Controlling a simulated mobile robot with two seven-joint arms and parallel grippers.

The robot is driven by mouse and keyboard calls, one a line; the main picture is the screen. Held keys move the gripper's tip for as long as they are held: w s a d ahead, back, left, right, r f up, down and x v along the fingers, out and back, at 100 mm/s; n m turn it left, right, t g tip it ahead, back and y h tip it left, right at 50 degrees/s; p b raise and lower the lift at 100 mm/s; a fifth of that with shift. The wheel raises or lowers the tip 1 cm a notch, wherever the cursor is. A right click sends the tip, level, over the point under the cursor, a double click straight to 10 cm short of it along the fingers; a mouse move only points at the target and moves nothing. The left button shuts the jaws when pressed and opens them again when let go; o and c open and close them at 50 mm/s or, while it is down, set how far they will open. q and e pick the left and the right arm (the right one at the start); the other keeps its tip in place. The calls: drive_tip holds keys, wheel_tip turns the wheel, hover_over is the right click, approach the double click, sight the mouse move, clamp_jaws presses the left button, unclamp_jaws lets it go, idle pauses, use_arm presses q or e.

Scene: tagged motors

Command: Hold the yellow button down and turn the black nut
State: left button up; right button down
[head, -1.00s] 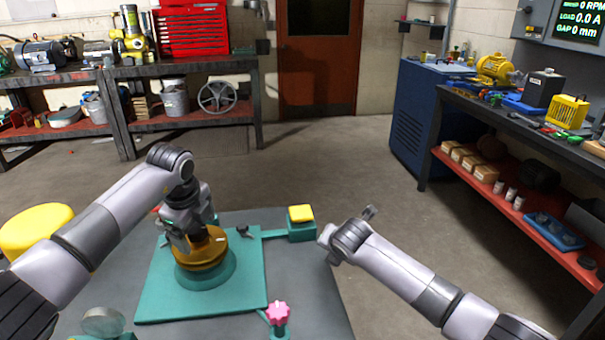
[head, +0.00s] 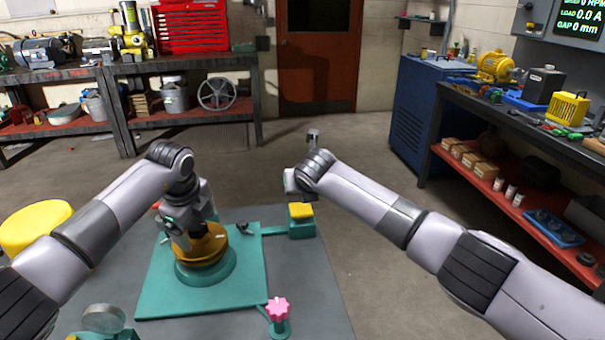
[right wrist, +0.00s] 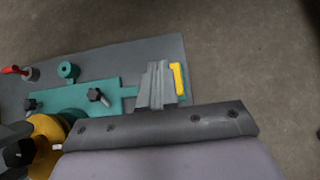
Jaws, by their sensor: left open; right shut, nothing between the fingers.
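The yellow button (head: 301,210) tops a green block at the right end of a green arm off the plate. It also shows in the right wrist view (right wrist: 178,80), partly hidden by my right gripper (right wrist: 157,85). My right gripper is shut and empty, just above the button; a small gap shows in the head view. My left gripper (head: 186,236) is open, pointing down at the top of the brass-coloured round body (head: 203,252). I cannot make out a black nut under it. A black winged knob (head: 244,228) stands on the plate beside the body.
The green plate (head: 160,298) lies on a grey table (head: 315,285). A pink knob (head: 278,309) stands at the front right, a round clear-topped piece (head: 104,318) at the front left. A yellow stool (head: 34,228) is left of the table. The floor beyond is clear.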

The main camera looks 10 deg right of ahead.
drive_tip(key=shift+f, duration=0.7)
